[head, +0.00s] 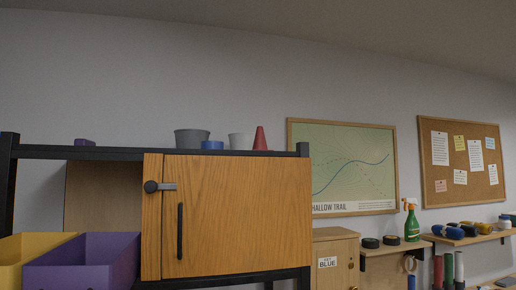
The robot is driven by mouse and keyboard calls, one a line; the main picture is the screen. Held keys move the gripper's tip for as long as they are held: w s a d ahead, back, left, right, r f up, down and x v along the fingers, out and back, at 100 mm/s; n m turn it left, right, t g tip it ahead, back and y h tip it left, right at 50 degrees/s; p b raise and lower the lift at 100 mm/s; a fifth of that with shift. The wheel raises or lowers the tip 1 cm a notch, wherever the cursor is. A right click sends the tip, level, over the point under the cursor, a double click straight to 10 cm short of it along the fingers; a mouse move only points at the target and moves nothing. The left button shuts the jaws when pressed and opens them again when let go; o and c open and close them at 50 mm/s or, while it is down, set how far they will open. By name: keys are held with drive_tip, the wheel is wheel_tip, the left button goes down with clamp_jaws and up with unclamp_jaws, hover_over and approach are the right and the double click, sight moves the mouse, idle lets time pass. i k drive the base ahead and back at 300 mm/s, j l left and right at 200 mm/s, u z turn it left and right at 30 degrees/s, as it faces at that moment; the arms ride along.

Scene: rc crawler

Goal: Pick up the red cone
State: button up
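The red cone (260,139) stands upright on the black top shelf (130,153), near its right end. Its base is partly hidden by the shelf's front edge. A pale grey cup (238,141) is just left of it, with a blue round object (212,145) and a grey bucket (191,138) further left. My gripper is not in view.
Below the cone is a wooden cabinet door (222,215) with a black handle and a latch. Yellow and purple bins (98,262) stand at lower left. A small purple object (84,142) lies on the top shelf's left part. A green spray bottle (411,222) stands at right.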

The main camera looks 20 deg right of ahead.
sight(260, 143)
drive_tip(key=i+l+u, duration=0.65)
drive_tip(key=l, duration=0.2)
